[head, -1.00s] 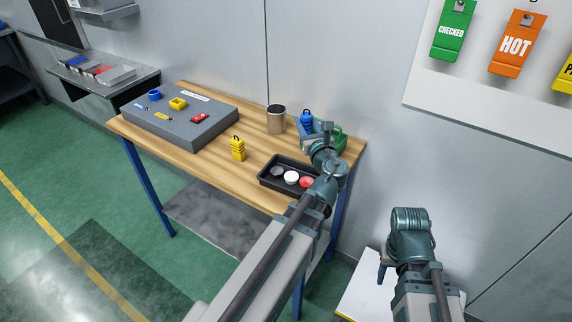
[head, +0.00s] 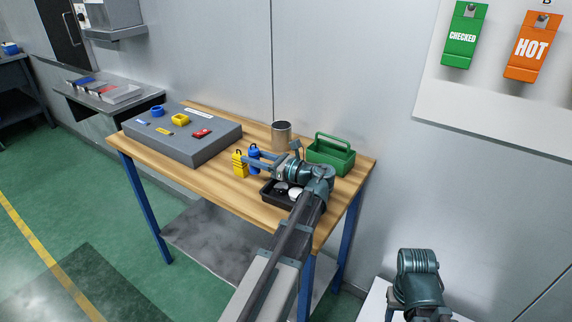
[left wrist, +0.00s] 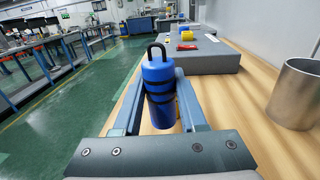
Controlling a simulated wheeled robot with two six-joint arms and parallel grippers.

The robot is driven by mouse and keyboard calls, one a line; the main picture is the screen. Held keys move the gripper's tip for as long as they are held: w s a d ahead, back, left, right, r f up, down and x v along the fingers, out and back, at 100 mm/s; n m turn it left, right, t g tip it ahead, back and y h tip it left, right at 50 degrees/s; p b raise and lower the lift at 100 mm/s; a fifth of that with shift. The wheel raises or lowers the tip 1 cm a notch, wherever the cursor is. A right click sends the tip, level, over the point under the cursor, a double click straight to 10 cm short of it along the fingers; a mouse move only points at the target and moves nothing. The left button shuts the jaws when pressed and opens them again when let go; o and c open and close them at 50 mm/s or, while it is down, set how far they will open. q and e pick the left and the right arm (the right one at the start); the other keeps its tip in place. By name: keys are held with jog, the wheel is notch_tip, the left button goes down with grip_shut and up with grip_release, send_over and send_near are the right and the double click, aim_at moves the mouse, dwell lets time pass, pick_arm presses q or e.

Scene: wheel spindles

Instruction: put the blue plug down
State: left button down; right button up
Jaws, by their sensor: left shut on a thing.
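The blue plug (head: 254,158) is a banded cylinder with a dark loop on top. It is upright between the fingers of my left gripper (head: 252,162), which is shut on it. The left wrist view shows the plug (left wrist: 159,92) between both fingers, over the wooden table (left wrist: 230,125). I cannot tell whether its base touches the table. In the head view it stands close beside the yellow plug (head: 240,164), to its right. My right arm (head: 417,280) shows at the lower right, but its gripper fingers are not visible.
A grey block (head: 185,137) with blue, yellow and red parts is at the table's left. A metal cup (head: 281,135), a green carrier (head: 331,154) and a black tray (head: 270,193) with discs are nearby. Bare wood lies in front of the yellow plug.

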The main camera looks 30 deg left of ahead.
pick_arm(q)
jog(key=w+d, duration=0.1)
jog(key=w, duration=0.2)
jog(key=w+d, duration=0.2)
jog(key=w, duration=0.2)
jog(key=w+d+f+b, duration=0.1)
jog(key=w+d, duration=0.1)
jog(key=w, duration=0.1)
jog(key=shift+w, duration=0.3)
jog(key=shift+f+b, duration=1.7)
jog(key=shift+f, duration=0.1)
jog(key=shift+f, duration=0.1)
jog(key=shift+f, duration=0.15)
jog(key=shift+c, duration=2.3)
grip_release()
jog(key=shift+r, duration=0.25)
jog(key=shift+d, duration=0.2)
jog(key=d, duration=1.1)
jog(key=shift+d, duration=0.3)
